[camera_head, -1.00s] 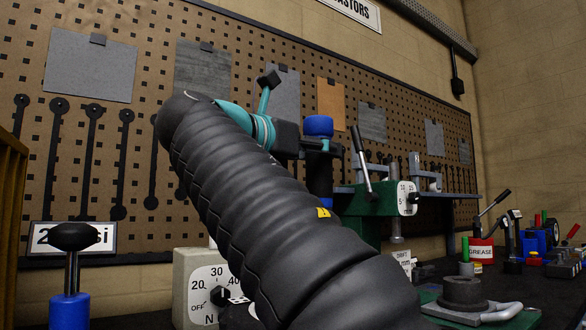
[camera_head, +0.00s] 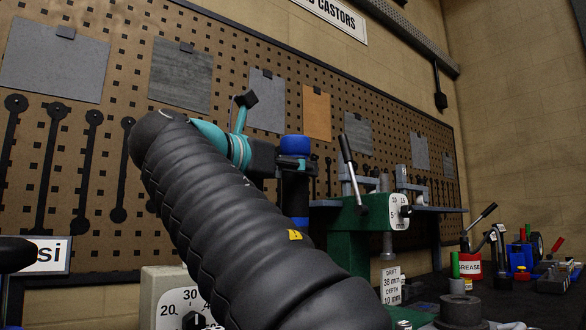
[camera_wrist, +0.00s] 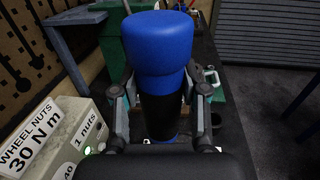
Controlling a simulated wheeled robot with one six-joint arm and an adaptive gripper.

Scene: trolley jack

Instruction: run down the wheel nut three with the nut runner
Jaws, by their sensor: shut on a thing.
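My gripper (camera_head: 292,165) is shut on the nut runner, a black upright cylinder with a blue cap (camera_head: 295,145). In the wrist view the blue cap (camera_wrist: 158,45) and black body (camera_wrist: 163,110) stand between the two fingers. The nut runner's lower end is hidden by my arm in the head view and by my gripper in the wrist view. I cannot make out wheel nut three in either view. A grey controller box (camera_wrist: 75,122) labelled "WHEEL NUTS 30 N m" stands left of the gripper; its dial (camera_head: 190,308) shows in the head view.
A green press-like fixture (camera_head: 345,225) with a lever and dial stands behind the nut runner. A red grease tin (camera_head: 468,266) and small coloured parts stand farther right. A pegboard (camera_head: 90,130) closes the back.

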